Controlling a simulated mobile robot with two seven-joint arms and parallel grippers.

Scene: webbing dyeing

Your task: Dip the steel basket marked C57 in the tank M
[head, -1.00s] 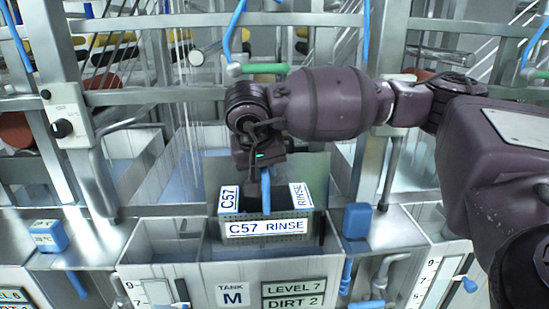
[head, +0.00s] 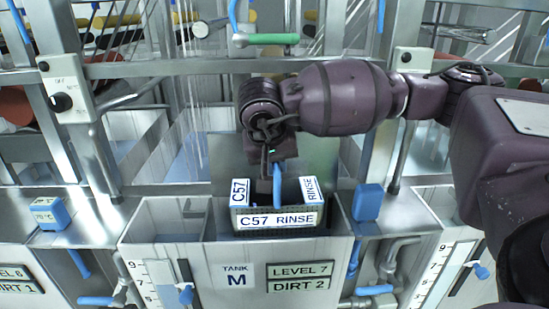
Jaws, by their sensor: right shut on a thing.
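The steel basket C57 (head: 240,222) is a perforated metal box with white labels reading C57 and RINSE. It hangs upright by its blue handle (head: 277,185). My right gripper (head: 277,170) is shut on that handle, above the basket. Tank M (head: 215,258) is the steel tank below, with plates reading TANK M, LEVEL 7 and DIRT 2. The basket is over the tank's wider right compartment, its lower edge near the front rim in the picture. I cannot tell whether its bottom is below the rim. The liquid there is hidden. My left gripper is not in view.
A divider splits off the tank's narrower left compartment (head: 170,220). Blue boxes stand on the ledges at left (head: 47,213) and right (head: 368,202). Steel rails (head: 190,67) and a green-handled tap (head: 268,39) are behind. Pipes and blue valve handles are at the front.

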